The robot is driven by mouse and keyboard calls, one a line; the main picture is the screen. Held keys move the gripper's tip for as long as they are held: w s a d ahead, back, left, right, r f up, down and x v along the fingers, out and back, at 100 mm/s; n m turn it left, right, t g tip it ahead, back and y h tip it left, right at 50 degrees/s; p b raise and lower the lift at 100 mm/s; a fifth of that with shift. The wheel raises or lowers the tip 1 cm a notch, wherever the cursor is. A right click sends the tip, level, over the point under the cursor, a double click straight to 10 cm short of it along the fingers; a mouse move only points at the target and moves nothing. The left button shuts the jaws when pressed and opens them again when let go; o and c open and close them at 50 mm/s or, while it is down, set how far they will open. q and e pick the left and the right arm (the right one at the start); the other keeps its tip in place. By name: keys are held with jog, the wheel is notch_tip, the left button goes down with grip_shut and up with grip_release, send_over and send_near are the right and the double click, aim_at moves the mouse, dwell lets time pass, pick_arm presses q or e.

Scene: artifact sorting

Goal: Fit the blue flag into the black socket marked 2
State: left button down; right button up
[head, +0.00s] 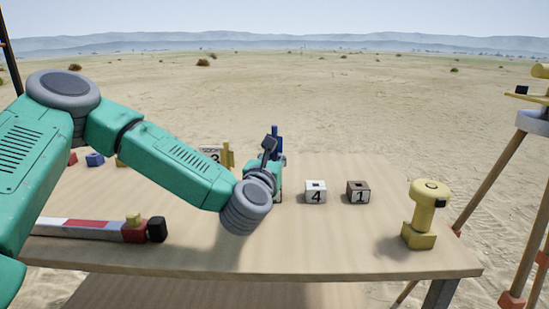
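The blue flag (277,138) stands upright near the back of the table, just behind my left gripper (269,146). The gripper's dark finger part shows to the left of the flag. The wrist hides much of this spot, so I cannot tell whether the fingers are closed on the flag or only beside it. No black socket marked 2 shows; the wrist may cover it. A white socket marked 4 (316,193) and a brown socket marked 1 (358,192) stand to the right. My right gripper is not in view.
A socket marked 3 (209,152) with a yellow flag (228,156) beside it stands left of the wrist. A blue block (95,160), a striped staff (85,229) and a yellow instrument (423,218) are also on the table.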

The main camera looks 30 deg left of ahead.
pick_arm(q)
jog(key=shift+a, duration=0.35)
jog(key=shift+b, duration=0.75)
dwell(1.1)
jog(key=shift+f+b, duration=1.9)
jog(key=shift+b, duration=0.05)
jog(key=c, duration=1.6)
grip_release()
jog(key=shift+c, duration=0.2)
jog(key=v, duration=1.2)
